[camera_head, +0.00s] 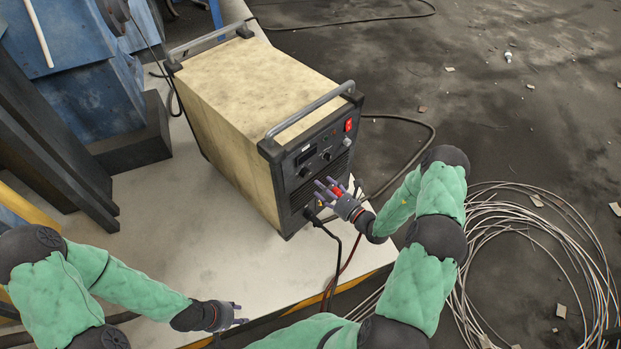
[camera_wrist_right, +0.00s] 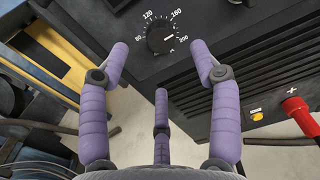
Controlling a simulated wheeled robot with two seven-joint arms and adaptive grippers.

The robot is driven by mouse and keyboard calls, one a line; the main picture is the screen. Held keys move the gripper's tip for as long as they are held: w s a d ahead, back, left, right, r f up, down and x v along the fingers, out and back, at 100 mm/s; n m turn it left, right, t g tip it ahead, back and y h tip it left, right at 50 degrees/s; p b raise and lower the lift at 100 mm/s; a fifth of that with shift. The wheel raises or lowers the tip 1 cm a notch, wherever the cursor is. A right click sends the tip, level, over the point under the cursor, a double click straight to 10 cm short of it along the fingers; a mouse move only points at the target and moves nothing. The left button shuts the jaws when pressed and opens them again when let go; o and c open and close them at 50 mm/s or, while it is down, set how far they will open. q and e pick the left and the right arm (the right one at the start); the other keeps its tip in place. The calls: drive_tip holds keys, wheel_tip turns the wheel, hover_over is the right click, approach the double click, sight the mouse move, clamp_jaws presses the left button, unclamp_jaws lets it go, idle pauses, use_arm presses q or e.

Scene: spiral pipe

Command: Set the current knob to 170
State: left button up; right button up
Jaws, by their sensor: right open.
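The current knob (camera_wrist_right: 160,37) is a round black dial on the welding machine's dark front panel. In the right wrist view it is ringed by a white scale marked 80, 120, 160 and 200. Its white pointer mark faces right, close to the 200 label. My right gripper (camera_head: 325,188) is at the front panel of the machine (camera_head: 262,85). In the wrist view my right gripper (camera_wrist_right: 160,65) has its purple fingers spread open and empty, just short of the knob. My left gripper (camera_head: 239,314) is low near the table's front edge, its fingers apart and empty.
A red switch (camera_head: 348,125) is at the panel's upper right. Cables hang below the panel past the pale table (camera_head: 160,235). Coiled wire (camera_head: 560,250) lies on the floor at right.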

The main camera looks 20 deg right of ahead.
sight(308, 174)
drive_tip(key=b+x, duration=0.1)
drive_tip(key=x, duration=0.6)
drive_tip(key=shift+b, duration=0.35)
drive_tip(key=shift+c, duration=0.3)
drive_tip(key=c, duration=1.1)
